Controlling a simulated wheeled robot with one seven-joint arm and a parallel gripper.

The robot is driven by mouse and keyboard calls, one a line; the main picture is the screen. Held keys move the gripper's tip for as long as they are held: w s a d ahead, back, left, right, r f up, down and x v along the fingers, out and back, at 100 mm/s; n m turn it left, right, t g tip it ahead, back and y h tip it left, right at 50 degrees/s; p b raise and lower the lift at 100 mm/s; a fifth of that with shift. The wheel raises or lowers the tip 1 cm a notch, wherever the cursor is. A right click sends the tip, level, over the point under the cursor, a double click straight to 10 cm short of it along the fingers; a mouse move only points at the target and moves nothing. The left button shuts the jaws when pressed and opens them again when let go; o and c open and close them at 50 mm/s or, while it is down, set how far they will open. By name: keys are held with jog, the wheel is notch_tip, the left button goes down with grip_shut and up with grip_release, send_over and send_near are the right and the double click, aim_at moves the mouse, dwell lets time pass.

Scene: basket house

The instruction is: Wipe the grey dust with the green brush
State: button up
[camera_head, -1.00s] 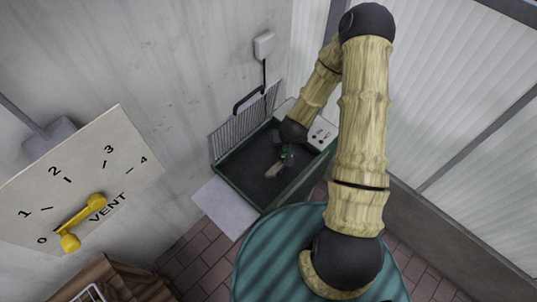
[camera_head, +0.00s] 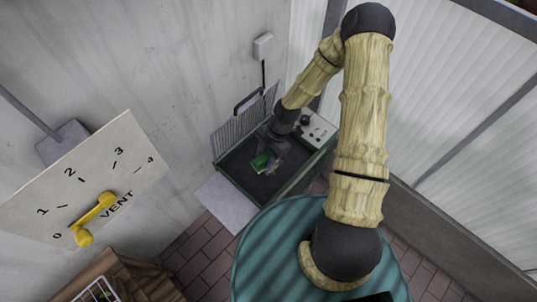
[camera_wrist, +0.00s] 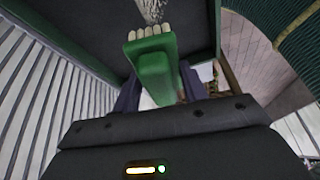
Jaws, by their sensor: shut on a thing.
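The green brush (camera_wrist: 155,62) is in my gripper (camera_wrist: 160,88); the purple fingers are closed on either side of it. Its pale bristle tufts point to the top of the wrist view. The grey dust (camera_wrist: 152,10) is a speckled patch just beyond the bristles on a dark surface; I cannot tell whether they touch it. In the head view the brush (camera_head: 260,161) and my gripper (camera_head: 272,150) are over the inside of a dark green-rimmed tray (camera_head: 238,189).
A wire rack (camera_head: 230,134) stands along the tray's wall side, and a pale panel with knobs (camera_head: 317,130) is at its right. A vent dial board (camera_head: 88,190) is on the left.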

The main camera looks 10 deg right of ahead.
jog(key=shift+s+d+r+n+g, duration=0.1)
jog(key=shift+s+d+n+g, duration=0.15)
jog(key=shift+n, duration=0.35)
jog(key=shift+s+d+n+g, duration=0.15)
jog(key=shift+n+g, duration=0.1)
jog(key=shift+n, duration=0.35)
